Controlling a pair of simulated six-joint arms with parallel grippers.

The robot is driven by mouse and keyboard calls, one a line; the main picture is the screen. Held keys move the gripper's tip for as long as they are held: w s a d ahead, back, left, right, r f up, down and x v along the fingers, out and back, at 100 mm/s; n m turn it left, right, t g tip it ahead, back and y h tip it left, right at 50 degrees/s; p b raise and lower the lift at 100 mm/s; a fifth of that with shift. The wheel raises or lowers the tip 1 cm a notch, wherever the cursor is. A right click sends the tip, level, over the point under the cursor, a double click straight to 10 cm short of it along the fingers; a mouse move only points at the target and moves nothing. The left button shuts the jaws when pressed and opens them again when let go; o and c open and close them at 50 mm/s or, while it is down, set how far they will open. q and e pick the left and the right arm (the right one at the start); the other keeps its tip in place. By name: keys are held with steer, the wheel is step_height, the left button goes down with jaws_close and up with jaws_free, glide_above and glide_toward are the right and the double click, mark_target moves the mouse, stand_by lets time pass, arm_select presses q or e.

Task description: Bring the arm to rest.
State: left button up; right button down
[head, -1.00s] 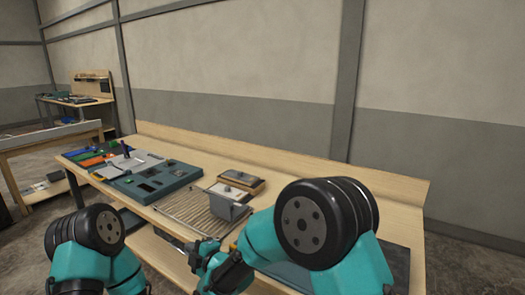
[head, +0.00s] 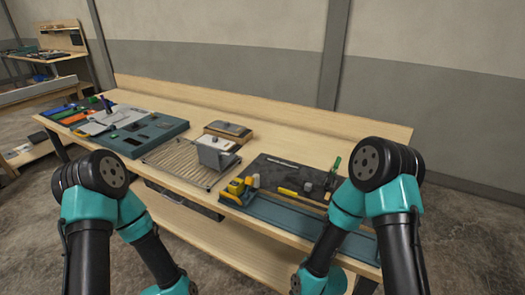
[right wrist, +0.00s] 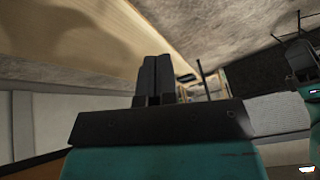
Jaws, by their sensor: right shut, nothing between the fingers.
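My right arm (head: 345,215) is drawn back in front of the bench in the head view, its lower links pointing down below the bench's front edge. Its gripper is outside the head view. In the right wrist view the right gripper (right wrist: 153,78) shows its two dark fingers together with nothing between them, near the pale wood of the bench. My left arm (head: 95,190) hangs at the lower left in the head view, and its gripper is out of the frame.
The wooden bench (head: 290,232) carries a teal console panel (head: 145,139), a wire rack (head: 170,165), a grey box (head: 214,153), a yellow tool (head: 237,188) and a dark mat (head: 290,176). The concrete floor in front shows free room.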

arm_select(q)
steer(key=shift+w+d, duration=0.2)
steer(key=shift+d, duration=0.1)
arm_select(e)
steer(key=s+d+f+m+g+h, duration=0.1)
steer(key=s+d+f+m, duration=0.2)
steer(key=s+d+m, duration=0.5)
steer(key=d+m, duration=0.2)
steer(key=d, duration=0.2)
steer(key=shift+s+g, duration=0.25)
steer(key=shift+g, duration=0.15)
